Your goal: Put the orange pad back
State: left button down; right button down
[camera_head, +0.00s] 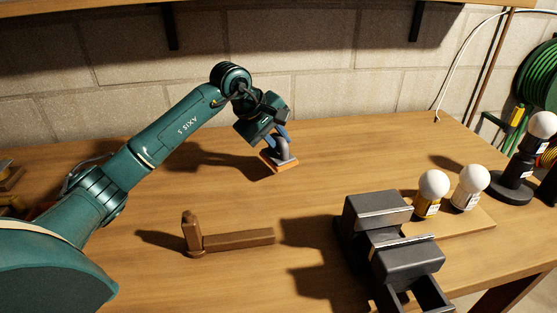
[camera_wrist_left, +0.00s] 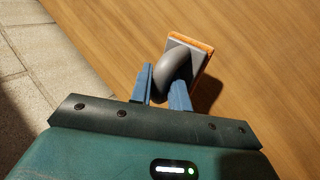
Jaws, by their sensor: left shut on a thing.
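The orange pad (camera_head: 279,164) is a small block with an orange sole and a grey curved handle. My left gripper (camera_head: 278,138) is shut on its grey handle, near the back of the bench. In the left wrist view, the blue fingers of my left gripper (camera_wrist_left: 165,88) close around the handle, and the pad's orange edge (camera_wrist_left: 192,43) shows beyond it. The pad is on or just above the bench top; I cannot tell which. My right gripper is not in view.
A wooden L-shaped piece (camera_head: 236,239) lies front centre. A dark vise (camera_head: 392,240) stands right of it. Bulbs (camera_head: 433,187) on a wooden board and a black stand (camera_head: 517,178) are further right. The bench between pad and vise is clear. A block wall (camera_head: 310,85) is behind.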

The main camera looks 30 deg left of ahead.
aim_at(277, 154)
pick_arm(q)
jog(key=shift+f, duration=2.4)
jog(key=shift+f, duration=0.15)
jog(key=c, duration=1.3)
grip_release()
jog(key=shift+r, duration=0.25)
jog(key=v, duration=1.2)
jog(key=shift+f, duration=0.1)
